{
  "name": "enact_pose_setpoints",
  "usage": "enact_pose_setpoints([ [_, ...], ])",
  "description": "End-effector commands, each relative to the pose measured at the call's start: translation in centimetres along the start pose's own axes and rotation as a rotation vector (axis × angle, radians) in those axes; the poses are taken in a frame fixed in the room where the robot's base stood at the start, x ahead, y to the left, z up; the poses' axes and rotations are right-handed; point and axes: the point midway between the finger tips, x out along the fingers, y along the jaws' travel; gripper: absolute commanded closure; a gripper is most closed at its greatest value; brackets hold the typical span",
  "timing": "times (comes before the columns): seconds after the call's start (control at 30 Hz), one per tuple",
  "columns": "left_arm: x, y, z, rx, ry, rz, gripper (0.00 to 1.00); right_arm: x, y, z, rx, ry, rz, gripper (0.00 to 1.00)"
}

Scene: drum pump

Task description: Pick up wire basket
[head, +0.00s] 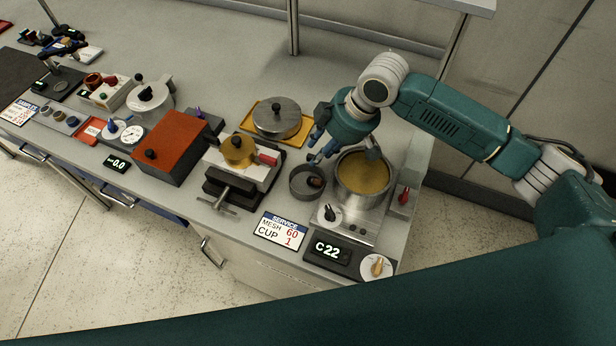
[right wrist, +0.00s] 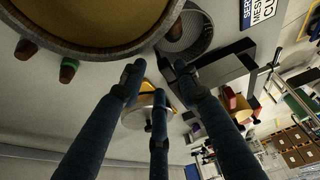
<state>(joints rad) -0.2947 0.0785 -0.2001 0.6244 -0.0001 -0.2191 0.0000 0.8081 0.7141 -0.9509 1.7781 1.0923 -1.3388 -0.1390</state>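The wire basket looks to be the small round grey mesh cup (head: 304,184) on the bench, left of the steel pot (head: 342,200) of yellow-brown liquid. A dark red-brown piece shows at its right side. In the right wrist view the mesh basket (right wrist: 205,32) is at the top, partly hidden by the pot's rim and a fingertip. My right gripper (head: 318,156) is just above and behind the basket, beside the pot. In the right wrist view its three fingers (right wrist: 158,82) are spread with nothing between them. My left gripper is not in view.
A round lidded steel pan (head: 277,116) on a yellow tray stands behind. A clamp device with a brass cup (head: 239,150) and an orange box (head: 172,145) stand to the left. A service sign (head: 280,231) and a C22 display (head: 330,250) are in front.

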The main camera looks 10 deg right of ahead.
Motion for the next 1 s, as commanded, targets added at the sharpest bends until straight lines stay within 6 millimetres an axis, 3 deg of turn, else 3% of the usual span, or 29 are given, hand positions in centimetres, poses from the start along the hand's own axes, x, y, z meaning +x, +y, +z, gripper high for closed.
enact_pose_setpoints([
  [0.17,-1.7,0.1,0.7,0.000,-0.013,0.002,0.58,2.4,-0.3,0.0,0.002,-0.004,-0.005,0.68],
  [0.3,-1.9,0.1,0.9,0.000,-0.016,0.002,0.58,4.2,-0.2,0.1,0.001,-0.003,-0.002,0.68],
  [0.57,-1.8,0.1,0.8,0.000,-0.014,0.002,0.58,4.8,-0.2,0.2,0.000,-0.002,-0.001,0.68],
  [0.6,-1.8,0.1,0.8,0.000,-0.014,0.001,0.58,4.8,-0.2,0.2,0.000,-0.002,-0.001,0.70],
  [0.77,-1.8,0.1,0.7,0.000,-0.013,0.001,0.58,4.8,-0.2,0.2,0.000,-0.002,-0.001,1.00],
  [1.0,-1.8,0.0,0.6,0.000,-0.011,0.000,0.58,4.8,-0.2,0.1,0.000,-0.001,0.000,1.00],
])
